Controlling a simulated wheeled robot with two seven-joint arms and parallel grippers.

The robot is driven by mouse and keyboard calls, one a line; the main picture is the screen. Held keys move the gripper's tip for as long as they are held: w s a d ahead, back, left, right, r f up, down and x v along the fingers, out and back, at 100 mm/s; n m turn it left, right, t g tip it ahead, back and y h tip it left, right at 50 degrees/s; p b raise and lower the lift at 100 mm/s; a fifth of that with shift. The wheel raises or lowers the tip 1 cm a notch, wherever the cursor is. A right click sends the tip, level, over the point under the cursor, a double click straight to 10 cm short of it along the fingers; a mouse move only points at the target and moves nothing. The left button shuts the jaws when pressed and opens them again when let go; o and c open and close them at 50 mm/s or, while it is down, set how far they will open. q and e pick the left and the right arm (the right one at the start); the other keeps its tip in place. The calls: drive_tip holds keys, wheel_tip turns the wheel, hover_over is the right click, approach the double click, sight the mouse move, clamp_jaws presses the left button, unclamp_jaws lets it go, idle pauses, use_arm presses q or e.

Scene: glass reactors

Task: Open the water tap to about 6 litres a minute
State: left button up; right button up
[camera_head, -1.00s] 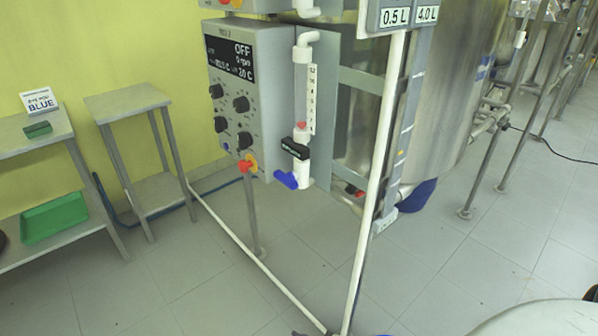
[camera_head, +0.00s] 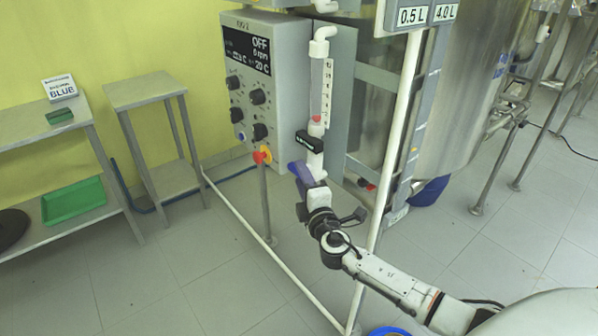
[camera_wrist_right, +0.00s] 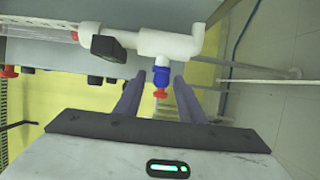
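The water tap's blue lever (camera_head: 297,172) is at the bottom of a white vertical flow tube (camera_head: 327,90) beside the control box. A red float (camera_head: 316,119) sits low in the tube. The right wrist view shows the blue tap part (camera_wrist_right: 162,76) beneath white pipe, between the two purple-grey fingertips. My right gripper (camera_head: 308,174) is at the lever, partly covering it in the head view. In the right wrist view the gripper (camera_wrist_right: 159,84) is open, with a gap on each side of the blue part. My left gripper is not in view.
The control box (camera_head: 262,85) reads OFF and has several black knobs. A white frame post (camera_head: 395,140) stands right of the tube, before a steel vessel (camera_head: 465,85). Shelves with a green tray (camera_head: 73,201) are left.

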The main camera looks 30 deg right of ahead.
drive_tip(key=x, duration=0.2)
drive_tip(key=shift+w, duration=0.3)
drive_tip(key=shift+w+d, duration=0.1)
